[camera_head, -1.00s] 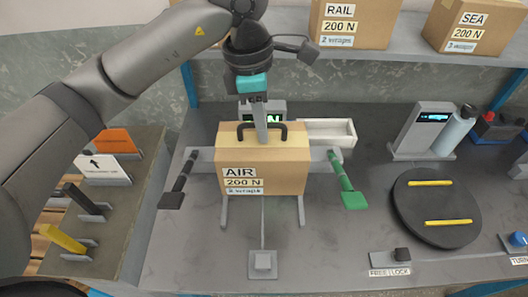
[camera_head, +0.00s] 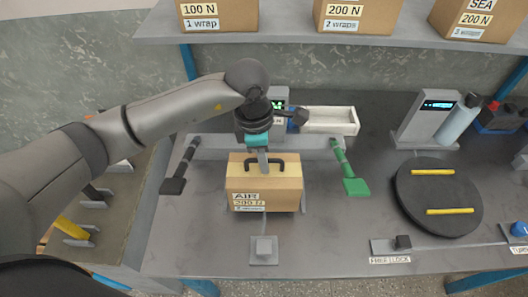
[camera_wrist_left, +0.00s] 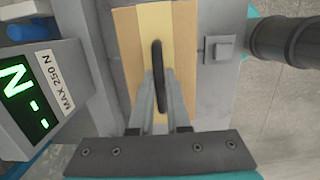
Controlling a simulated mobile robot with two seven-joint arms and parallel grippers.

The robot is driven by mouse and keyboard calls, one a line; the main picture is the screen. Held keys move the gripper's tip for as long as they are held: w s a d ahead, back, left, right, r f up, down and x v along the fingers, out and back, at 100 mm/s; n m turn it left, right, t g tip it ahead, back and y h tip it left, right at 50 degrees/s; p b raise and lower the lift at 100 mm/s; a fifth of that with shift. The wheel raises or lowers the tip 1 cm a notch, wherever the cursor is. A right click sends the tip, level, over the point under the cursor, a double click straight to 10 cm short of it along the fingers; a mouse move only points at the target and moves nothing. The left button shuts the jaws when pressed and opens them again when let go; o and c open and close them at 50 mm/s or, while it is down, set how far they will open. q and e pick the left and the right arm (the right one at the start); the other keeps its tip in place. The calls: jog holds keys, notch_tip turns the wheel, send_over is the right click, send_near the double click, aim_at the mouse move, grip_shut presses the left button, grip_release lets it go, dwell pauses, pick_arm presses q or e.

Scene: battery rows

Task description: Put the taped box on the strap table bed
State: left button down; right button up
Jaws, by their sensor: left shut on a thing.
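The taped box (camera_head: 277,186) is brown cardboard with a black handle and an "AIR 200 N" label. It is upright at the middle of the strap table. My left gripper (camera_head: 263,160) is above it, shut on the handle. In the left wrist view, the gripper (camera_wrist_left: 161,88) is at the black handle, and the box (camera_wrist_left: 128,45) shows a pale tape strip along its top. The strap table's grey crossbar (camera_head: 216,147) runs behind the box, with a black arm at left and a green arm at right. The box hides the bed; contact underneath cannot be told. My right gripper is not in view.
A lit display (camera_head: 278,104) and white tray (camera_head: 330,121) are behind. A dark turntable (camera_head: 438,203) with yellow bars is at right. A shelf (camera_head: 290,38) holding boxes spans the back.

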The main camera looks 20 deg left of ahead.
pick_arm(q)
jog(key=shift+w+f, duration=0.1)
jog(key=shift+f, duration=1.4)
jog(key=c, duration=1.3)
grip_release()
jog(key=shift+f, duration=0.15)
jog(key=o, duration=0.4)
jog(key=r, duration=0.4)
jog(key=a+r, duration=0.1)
jog(key=r, duration=0.7)
jog(key=shift+s+a+r, duration=0.1)
jog(key=shift+s+a, duration=0.1)
jog(key=shift+s, duration=0.15)
